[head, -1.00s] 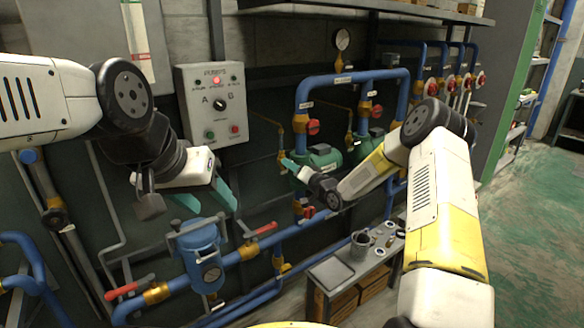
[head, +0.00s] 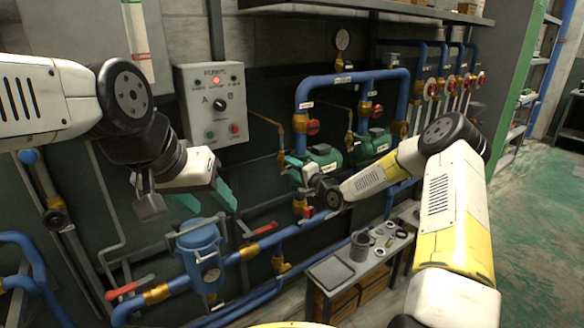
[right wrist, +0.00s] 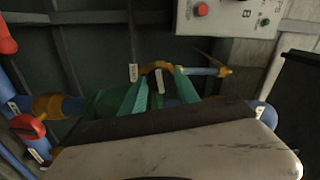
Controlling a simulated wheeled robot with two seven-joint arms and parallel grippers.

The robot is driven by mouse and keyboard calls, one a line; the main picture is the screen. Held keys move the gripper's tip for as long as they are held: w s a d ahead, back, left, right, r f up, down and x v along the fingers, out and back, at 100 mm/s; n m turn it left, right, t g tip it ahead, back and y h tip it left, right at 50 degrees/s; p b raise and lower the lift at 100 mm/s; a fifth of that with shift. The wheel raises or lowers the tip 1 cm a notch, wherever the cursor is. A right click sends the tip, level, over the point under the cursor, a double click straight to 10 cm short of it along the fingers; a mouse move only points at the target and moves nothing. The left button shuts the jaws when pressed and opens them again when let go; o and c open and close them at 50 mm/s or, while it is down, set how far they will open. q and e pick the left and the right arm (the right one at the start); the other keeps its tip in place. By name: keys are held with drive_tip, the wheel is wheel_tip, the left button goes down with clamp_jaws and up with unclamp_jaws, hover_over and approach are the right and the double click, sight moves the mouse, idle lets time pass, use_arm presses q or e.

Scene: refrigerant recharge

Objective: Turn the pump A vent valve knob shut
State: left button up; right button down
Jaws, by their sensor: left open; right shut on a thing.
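Two green pumps stand behind the blue pipes; the left pump (head: 322,160) is close to my right gripper (head: 293,165). That gripper is shut at the small brass fitting on the left pump's left side, where a thin brass line comes down. In the right wrist view, its teal fingers (right wrist: 160,92) point at a brass elbow (right wrist: 155,68) with a blue piece to its right, and a small white tag shows between them. My left gripper (head: 205,198) is open and empty, above the blue strainer housing (head: 199,250).
A grey control box (head: 212,103) with a lit red lamp hangs on the wall. Red valve handles (head: 313,127) sit on the blue pipes. A low bench (head: 332,270) with a mug and small parts stands below my right arm. Green floor lies clear at right.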

drive_tip(key=shift+d+m, duration=0.15)
drive_tip(key=shift+m, duration=0.65)
drive_tip(key=c, duration=1)
unclamp_jaws()
drive_tip(key=v, duration=0.6)
drive_tip(key=shift+s+d, duration=0.15)
drive_tip(key=shift+s, duration=0.25)
